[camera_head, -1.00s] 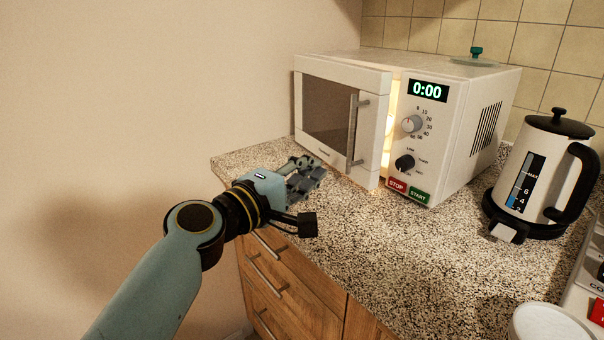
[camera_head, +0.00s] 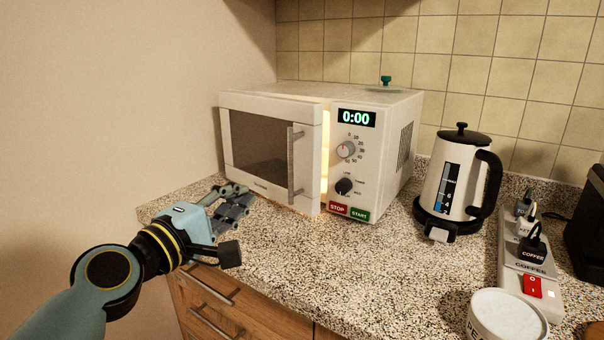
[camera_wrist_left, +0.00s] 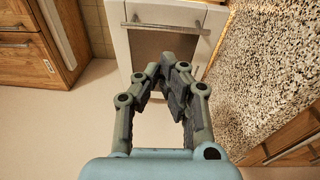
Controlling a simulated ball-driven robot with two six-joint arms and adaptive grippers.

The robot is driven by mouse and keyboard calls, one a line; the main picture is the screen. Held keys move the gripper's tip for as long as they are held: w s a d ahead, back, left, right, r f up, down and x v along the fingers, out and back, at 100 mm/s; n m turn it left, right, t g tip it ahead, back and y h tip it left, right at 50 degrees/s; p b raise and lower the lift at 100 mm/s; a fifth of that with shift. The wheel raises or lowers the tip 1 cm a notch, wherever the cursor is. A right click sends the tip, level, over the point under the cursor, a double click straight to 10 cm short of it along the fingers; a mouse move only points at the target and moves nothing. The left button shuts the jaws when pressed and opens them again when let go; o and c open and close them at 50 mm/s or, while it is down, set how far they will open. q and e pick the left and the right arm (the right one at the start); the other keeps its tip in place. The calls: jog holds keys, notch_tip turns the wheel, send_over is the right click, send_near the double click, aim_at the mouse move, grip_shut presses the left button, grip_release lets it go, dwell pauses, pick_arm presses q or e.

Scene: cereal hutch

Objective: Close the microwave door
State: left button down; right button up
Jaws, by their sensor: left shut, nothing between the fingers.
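The white microwave (camera_head: 385,150) stands on the speckled counter (camera_head: 330,270). Its door (camera_head: 268,145), with a dark window and a vertical handle (camera_head: 296,165), is slightly ajar. Warm light shows in the gap along the door's right edge. In the left wrist view the door (camera_wrist_left: 122,50) and handle (camera_wrist_left: 165,26) lie beyond the fingers. My left gripper (camera_head: 243,197) is low in front of the door's lower left part. It is shut and empty (camera_wrist_left: 168,72); I cannot tell whether it touches the door. My right gripper is out of view.
A white kettle (camera_head: 455,180) stands right of the microwave. A power strip (camera_head: 525,262) with plugs and a white-topped container (camera_head: 508,316) are at the right. A glass lid (camera_head: 384,88) with a green knob lies on the microwave. The counter before the microwave is clear.

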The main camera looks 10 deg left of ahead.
pick_arm(q)
send_near(289, 173)
jog(key=shift+m+h, duration=0.3)
jog(key=x, duration=0.6)
jog(key=shift+w+a, duration=0.15)
jog(key=shift+w, duration=0.35)
jog(key=shift+w+d, duration=0.2)
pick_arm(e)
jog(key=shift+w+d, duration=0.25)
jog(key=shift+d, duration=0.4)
